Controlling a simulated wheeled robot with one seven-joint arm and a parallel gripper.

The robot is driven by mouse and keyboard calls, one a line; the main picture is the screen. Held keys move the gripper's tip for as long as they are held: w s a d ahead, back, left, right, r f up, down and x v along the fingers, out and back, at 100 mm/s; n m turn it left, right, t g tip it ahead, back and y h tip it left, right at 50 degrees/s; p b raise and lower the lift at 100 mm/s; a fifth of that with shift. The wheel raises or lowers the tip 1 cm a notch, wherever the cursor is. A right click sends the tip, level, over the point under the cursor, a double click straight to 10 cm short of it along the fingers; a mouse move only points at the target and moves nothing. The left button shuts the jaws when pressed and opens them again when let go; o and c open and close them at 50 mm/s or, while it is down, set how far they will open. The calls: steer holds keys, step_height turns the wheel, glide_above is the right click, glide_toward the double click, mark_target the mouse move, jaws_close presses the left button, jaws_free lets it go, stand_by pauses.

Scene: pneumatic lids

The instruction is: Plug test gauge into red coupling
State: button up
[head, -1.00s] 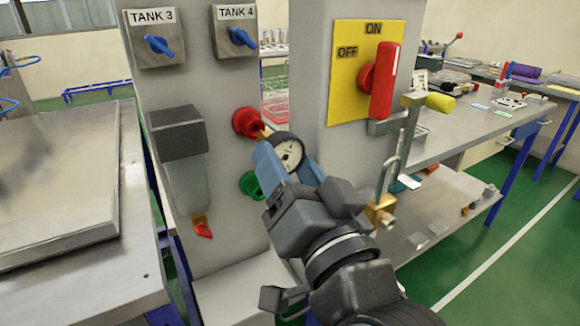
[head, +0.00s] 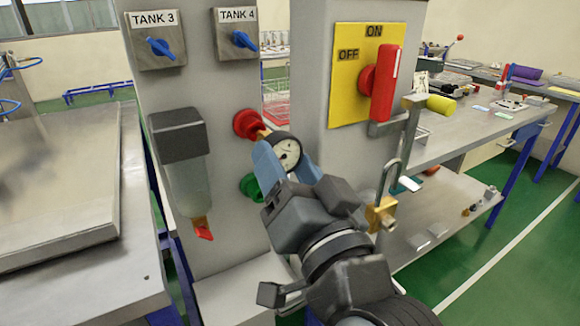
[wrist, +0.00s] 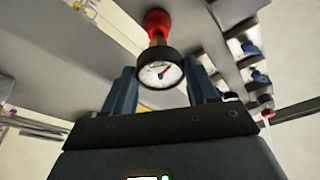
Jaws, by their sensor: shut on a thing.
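The test gauge (head: 287,155) has a round white dial, a black rim and a brass stem. My gripper (head: 283,160) is shut on it, with one blue finger on each side. The red coupling (head: 248,123) is on the grey panel, just up and left of the gauge. In the wrist view the gauge (wrist: 160,73) sits between the fingers (wrist: 158,88), and its brass stem meets the red coupling (wrist: 157,20). The stem tip is at the coupling's mouth; I cannot tell how deep it sits. A green coupling (head: 250,187) is below, partly hidden behind my gripper.
A filter bowl (head: 187,175) hangs on the panel to the left. TANK 3 (head: 158,47) and TANK 4 (head: 242,40) knobs are above. A red-handled switch (head: 382,85) with a brass padlock (head: 381,215) is close to the right of my arm.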

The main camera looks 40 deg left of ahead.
steer(key=shift+w+a, duration=0.25)
steer(key=shift+a, duration=0.35)
steer(key=shift+w+a, duration=0.2)
steer(key=shift+a, duration=0.35)
steer(key=o, duration=1.2)
steer(key=shift+c, duration=0.2)
steer(key=b+v, duration=0.1)
steer(key=v, duration=0.6)
steer(key=shift+b, duration=0.4)
steer(key=shift+d+f, duration=0.1)
steer(key=b+v, duration=0.2)
steer(key=v, duration=0.5)
steer(key=shift+s+d, duration=0.15)
steer(key=shift+d, duration=0.1)
steer(key=shift+f, duration=0.15)
